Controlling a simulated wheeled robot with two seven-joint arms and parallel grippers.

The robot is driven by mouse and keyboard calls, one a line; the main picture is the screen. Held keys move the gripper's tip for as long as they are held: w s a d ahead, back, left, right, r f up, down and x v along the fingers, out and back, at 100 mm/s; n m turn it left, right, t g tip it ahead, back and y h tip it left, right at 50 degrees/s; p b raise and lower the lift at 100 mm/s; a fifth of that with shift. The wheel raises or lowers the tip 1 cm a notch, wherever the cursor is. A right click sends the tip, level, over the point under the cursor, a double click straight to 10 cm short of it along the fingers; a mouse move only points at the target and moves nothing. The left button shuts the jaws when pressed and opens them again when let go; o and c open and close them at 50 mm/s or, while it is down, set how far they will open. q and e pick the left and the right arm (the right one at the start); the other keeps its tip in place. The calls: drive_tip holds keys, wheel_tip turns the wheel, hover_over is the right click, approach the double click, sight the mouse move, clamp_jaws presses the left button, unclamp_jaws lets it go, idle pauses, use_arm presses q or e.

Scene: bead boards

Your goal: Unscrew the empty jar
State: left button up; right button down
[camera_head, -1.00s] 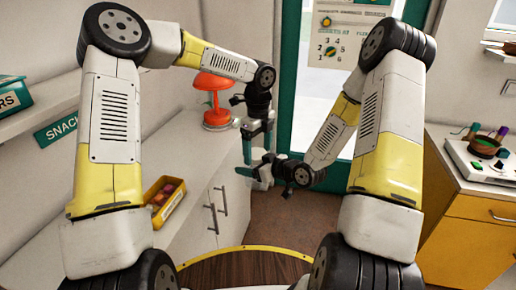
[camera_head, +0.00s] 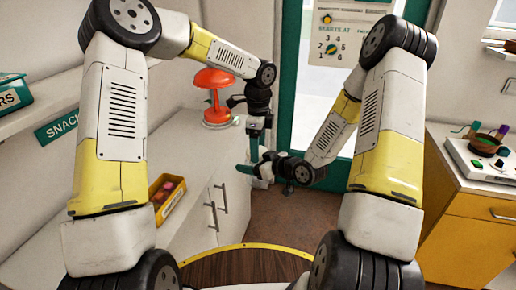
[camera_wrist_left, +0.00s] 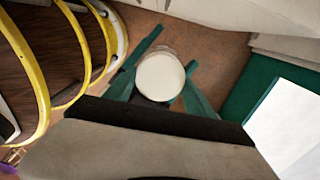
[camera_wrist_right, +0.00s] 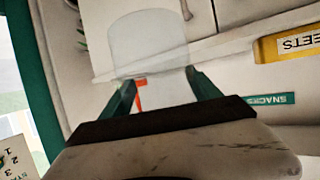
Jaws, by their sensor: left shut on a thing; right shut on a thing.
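The jar (camera_wrist_right: 148,45) is clear and looks empty. It stands between the green fingers of my right gripper (camera_wrist_right: 160,80), which is shut on it from the side. A round white lid (camera_wrist_left: 160,77) fills the space between the fingers of my left gripper (camera_wrist_left: 172,62), seen from above in the left wrist view. My left gripper points down and is shut on the lid. In the head view my left gripper (camera_head: 256,146) is just above my right gripper (camera_head: 256,165). The jar is mostly hidden by the grippers there.
A yellow-fronted counter (camera_head: 470,215) stands at the right. The grippers are over open floor (camera_head: 285,220) beside the cabinet.

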use_arm(q)
drive_tip(key=o, duration=1.4)
drive_tip(key=shift+w+d+r, duration=0.1)
drive_tip(key=shift+w+d, duration=0.05)
drive_tip(key=shift+w, duration=0.05)
drive_tip(key=shift+o, duration=0.8)
drive_tip(key=shift+s, duration=0.1)
wheel_tip(320, 180, up, 4)
drive_tip(key=shift+r, duration=0.1)
drive_tip(key=shift+c, duration=0.3)
drive_tip(key=shift+s+r, duration=0.2)
drive_tip(key=shift+r, duration=0.5)
drive_tip(key=shift+a+r, duration=0.3)
drive_tip(key=shift+r, duration=0.6)
drive_tip(key=shift+w+f, duration=0.1)
drive_tip(key=shift+f, duration=3.75)
drive_tip(key=shift+c, duration=0.5)
